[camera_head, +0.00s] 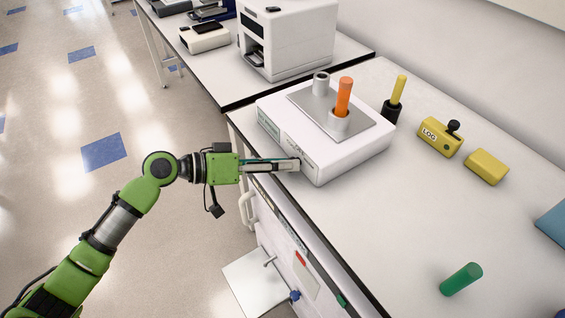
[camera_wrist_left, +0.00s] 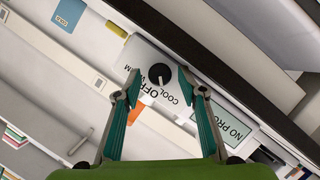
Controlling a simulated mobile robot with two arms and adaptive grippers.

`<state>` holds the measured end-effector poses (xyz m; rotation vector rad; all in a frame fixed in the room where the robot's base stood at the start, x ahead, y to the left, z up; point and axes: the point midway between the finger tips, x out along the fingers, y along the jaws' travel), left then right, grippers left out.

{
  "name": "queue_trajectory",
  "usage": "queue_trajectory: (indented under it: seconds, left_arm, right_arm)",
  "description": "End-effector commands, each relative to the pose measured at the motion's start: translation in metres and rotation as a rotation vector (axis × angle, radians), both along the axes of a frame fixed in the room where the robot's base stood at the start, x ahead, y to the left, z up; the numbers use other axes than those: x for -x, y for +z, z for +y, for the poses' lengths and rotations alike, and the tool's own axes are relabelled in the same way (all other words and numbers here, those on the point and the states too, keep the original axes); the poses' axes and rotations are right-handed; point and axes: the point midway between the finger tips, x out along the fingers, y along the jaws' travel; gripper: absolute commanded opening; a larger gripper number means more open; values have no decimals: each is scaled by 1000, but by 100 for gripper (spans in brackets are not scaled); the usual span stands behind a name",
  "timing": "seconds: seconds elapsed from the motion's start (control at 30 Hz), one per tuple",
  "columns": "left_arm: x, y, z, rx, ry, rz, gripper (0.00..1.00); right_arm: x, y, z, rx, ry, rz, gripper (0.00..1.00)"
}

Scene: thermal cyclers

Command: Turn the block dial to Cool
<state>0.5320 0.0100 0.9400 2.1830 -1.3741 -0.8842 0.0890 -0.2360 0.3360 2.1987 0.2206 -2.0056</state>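My left gripper (camera_head: 297,164) is at the device's front face. Its fingers (camera_wrist_left: 160,85) are apart, with the dial showing between and beyond the tips; contact is unclear. My right gripper is not in view.
A white machine (camera_head: 290,40) stands behind. The bench front has drawers and a handle below my gripper.

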Motion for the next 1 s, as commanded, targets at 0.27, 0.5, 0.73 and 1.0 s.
queue_trajectory:
  seconds: [0.27, 0.5, 0.73, 1.0]
  left_arm:
    - [13, 10, 37, -5, 2, 0, 38]
    - [22, 20, 63, -1, 2, -1, 38]
    - [24, 23, 68, 0, 0, -2, 38]
    - [24, 23, 68, 1, 1, -2, 38]
  right_arm:
    - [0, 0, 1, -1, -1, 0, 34]
    - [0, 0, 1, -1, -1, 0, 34]
    - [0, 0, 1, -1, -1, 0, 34]
    - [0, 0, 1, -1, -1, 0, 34]
